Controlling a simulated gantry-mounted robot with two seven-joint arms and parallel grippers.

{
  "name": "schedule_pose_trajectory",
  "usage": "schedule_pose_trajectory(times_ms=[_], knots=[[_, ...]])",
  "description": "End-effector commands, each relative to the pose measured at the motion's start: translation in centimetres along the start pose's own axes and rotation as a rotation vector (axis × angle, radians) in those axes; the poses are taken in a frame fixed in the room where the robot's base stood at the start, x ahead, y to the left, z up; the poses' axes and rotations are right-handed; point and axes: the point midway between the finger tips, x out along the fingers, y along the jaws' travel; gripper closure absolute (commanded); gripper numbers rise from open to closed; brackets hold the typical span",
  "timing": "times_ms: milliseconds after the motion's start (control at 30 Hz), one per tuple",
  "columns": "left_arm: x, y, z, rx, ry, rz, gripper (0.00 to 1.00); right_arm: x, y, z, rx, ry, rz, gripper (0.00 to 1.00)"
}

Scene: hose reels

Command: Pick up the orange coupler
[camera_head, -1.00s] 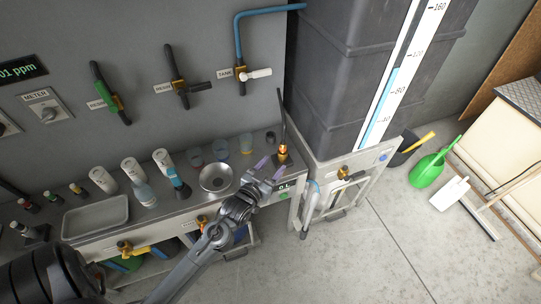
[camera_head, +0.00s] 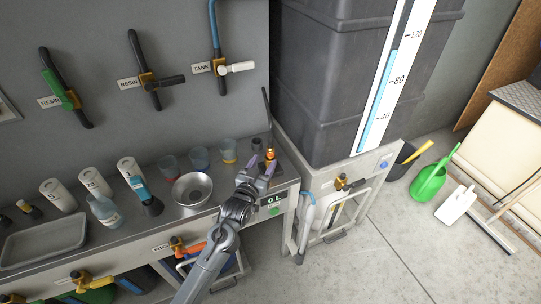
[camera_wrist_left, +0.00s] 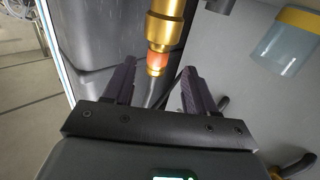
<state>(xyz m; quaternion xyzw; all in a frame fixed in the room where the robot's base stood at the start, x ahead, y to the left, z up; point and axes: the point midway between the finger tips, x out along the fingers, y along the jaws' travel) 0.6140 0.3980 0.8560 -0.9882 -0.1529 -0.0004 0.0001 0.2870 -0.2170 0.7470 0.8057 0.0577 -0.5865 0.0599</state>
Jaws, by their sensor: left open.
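The orange coupler (camera_head: 270,154) is a small brass piece with an orange band. It stands at the right end of the metal bench, with a thin dark rod rising behind it. In the left wrist view the brass body and orange band (camera_wrist_left: 157,58) show between the finger tips, slightly beyond them. My left gripper (camera_head: 259,172) is open, just in front of the coupler, its purple-grey fingers (camera_wrist_left: 158,80) to either side of it and apart from it. Whether the fingers overlap the coupler in depth is hard to tell. My right gripper is in no view.
A steel bowl (camera_head: 193,189), several cups (camera_head: 199,158) and white bottles (camera_head: 131,171) stand left of the gripper on the bench. A scale display (camera_head: 273,200) is at the bench front. The large dark tank (camera_head: 325,100) rises close on the right.

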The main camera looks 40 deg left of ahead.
Motion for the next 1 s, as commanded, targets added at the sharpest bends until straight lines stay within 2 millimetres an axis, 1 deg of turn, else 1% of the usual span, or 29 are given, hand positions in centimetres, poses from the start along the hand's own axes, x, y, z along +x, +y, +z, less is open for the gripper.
schedule_pose_trajectory(times_ms=[33, 267, 467, 600, 733, 967, 1000], knots=[[0.5, 0.0, 0.0, 0.0, 0.001, 0.0, 0.43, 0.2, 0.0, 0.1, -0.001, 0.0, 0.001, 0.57], [1.7, 0.1, 0.0, -0.001, 0.001, 0.0, 0.43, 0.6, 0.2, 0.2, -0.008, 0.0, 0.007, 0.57], [4.2, 0.3, 0.1, 0.0, 0.002, 0.0, 0.43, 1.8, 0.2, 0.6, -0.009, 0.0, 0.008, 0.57], [5.7, 0.3, 0.0, 0.001, 0.001, 0.001, 0.43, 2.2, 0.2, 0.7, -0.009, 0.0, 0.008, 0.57], [6.3, 0.3, -0.1, 0.0, 0.0, 0.001, 0.43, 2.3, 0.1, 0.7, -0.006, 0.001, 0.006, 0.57], [6.3, 0.3, -0.1, 0.0, 0.0, 0.001, 0.43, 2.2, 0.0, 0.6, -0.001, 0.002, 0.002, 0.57], [6.3, 0.3, -0.1, 0.0, 0.0, 0.001, 0.5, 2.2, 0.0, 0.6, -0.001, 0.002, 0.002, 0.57]])
